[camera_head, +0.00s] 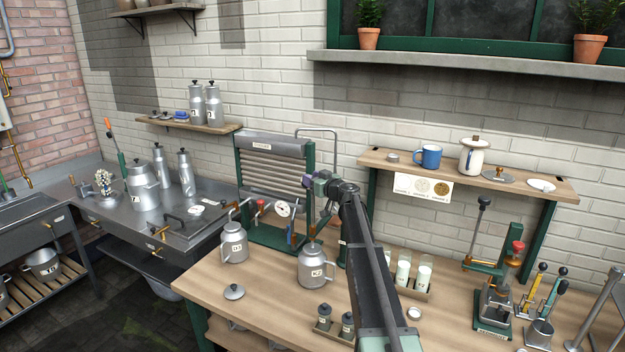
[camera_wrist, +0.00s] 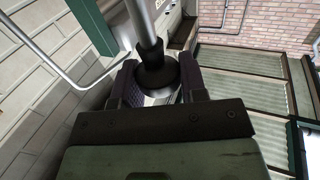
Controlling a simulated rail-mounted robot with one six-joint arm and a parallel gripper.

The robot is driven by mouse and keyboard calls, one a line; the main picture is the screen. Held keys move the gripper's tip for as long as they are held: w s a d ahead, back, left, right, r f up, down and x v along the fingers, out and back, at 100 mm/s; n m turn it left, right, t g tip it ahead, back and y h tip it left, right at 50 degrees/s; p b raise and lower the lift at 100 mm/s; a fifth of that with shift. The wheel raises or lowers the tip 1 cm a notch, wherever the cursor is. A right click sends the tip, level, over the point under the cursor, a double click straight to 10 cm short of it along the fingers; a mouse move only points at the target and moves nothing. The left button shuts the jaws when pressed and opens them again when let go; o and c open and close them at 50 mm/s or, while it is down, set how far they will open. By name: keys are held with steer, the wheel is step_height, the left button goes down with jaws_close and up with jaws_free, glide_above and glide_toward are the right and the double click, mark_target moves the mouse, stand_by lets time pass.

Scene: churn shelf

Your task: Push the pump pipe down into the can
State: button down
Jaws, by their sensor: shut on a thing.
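My gripper (camera_head: 321,184) is above the worktop, over the metal can marked K2 (camera_head: 312,268), which stands upright. In the wrist view, my gripper (camera_wrist: 157,84) is shut on a dark collar (camera_wrist: 156,68) on a straight metal pipe (camera_wrist: 142,22), seemingly the pump pipe. In the head view, a thin pipe (camera_head: 323,212) runs from below my gripper toward the can's mouth. I cannot tell how far its lower end is inside. My arm hides part of this area. Another can, marked D1 (camera_head: 234,244), stands to the left with a bent pipe at its top.
A ribbed cooler panel (camera_head: 272,177) and a dial gauge (camera_head: 283,210) stand behind the cans. A loose lid (camera_head: 234,292) lies in front. White-filled bottles (camera_head: 424,277) stand right of my arm. A shelf (camera_head: 400,163) with a blue mug (camera_head: 431,156) overhangs the back right.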

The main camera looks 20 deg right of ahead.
step_height(320, 180, down, 11)
steer(key=b, duration=0.8)
steer(key=shift+b, duration=0.3)
steer(key=c, duration=0.7)
jaws_free()
steer(key=shift+r, duration=0.1)
steer(key=v, duration=1.1)
steer(key=shift+w, duration=0.1)
